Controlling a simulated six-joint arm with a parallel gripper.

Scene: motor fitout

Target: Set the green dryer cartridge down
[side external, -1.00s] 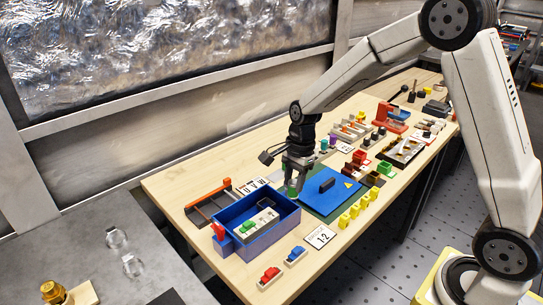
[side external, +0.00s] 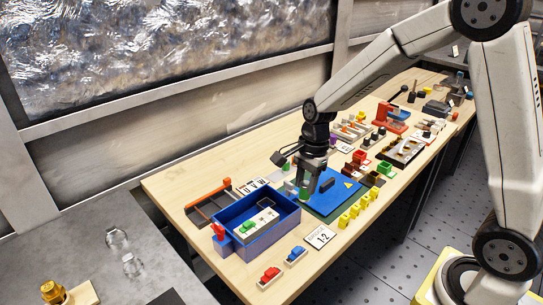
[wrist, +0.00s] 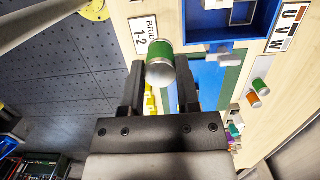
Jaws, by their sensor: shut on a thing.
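The green dryer cartridge (wrist: 160,68) is a short green cylinder with silvery ends. My gripper (wrist: 159,72) is shut on it, with one dark finger on each side in the wrist view. In the side view my gripper (side external: 308,190) points down near the left corner of the blue plate (side external: 330,190). The cartridge shows there as a small green patch (side external: 303,193) between the fingers. I cannot tell how far it is above the surface.
A blue bin (side external: 262,238) with a white tray inside stands left of my gripper. A "BRIDGE 1-2" card (side external: 319,237), yellow blocks (side external: 355,211) and small red and blue pieces lie along the near side. A U V W card (side external: 253,186) lies behind the bin.

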